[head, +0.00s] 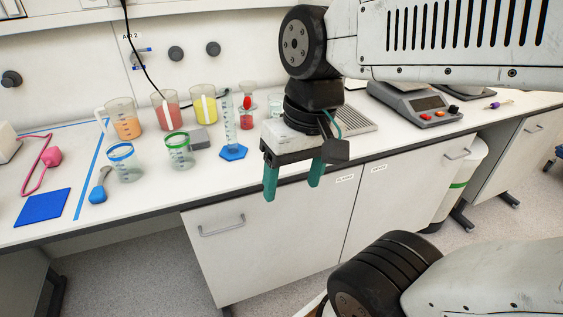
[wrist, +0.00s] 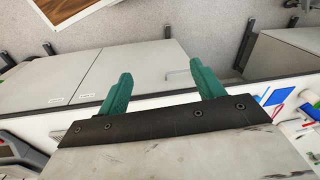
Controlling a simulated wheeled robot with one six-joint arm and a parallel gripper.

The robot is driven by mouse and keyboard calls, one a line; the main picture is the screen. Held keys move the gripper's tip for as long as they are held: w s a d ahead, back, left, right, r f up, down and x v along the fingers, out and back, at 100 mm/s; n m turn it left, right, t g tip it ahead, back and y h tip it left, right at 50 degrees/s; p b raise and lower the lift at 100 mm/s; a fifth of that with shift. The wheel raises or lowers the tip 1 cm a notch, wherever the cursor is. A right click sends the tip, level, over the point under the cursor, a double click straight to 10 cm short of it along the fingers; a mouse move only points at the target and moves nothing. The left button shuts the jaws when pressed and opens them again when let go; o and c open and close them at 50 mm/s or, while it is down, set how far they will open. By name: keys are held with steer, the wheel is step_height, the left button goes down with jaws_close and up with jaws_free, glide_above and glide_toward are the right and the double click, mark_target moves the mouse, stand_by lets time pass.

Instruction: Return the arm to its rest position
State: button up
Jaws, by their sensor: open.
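My gripper (head: 291,180) hangs in front of the bench's front edge in the head view, with its two green fingers pointing down. The fingers are apart and nothing is between them. In the wrist view my gripper (wrist: 160,85) also shows spread, empty fingers, with grey cabinet doors behind them. My arm reaches in from the right of the head view and is not touching anything that I can see.
The bench (head: 160,185) carries beakers of orange (head: 125,125), red (head: 166,112) and yellow (head: 204,107) liquid, two empty beakers, a measuring cylinder (head: 230,125) and a blue mat (head: 43,207). A scale (head: 415,104) stands right of my gripper. Floor before the cabinets is clear.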

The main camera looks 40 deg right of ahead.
steer(key=shift+s+d+r+n+h, duration=0.25)
steer(key=shift+s+d+n+h, duration=0.35)
steer(key=shift+n, duration=0.1)
stand_by(0.8)
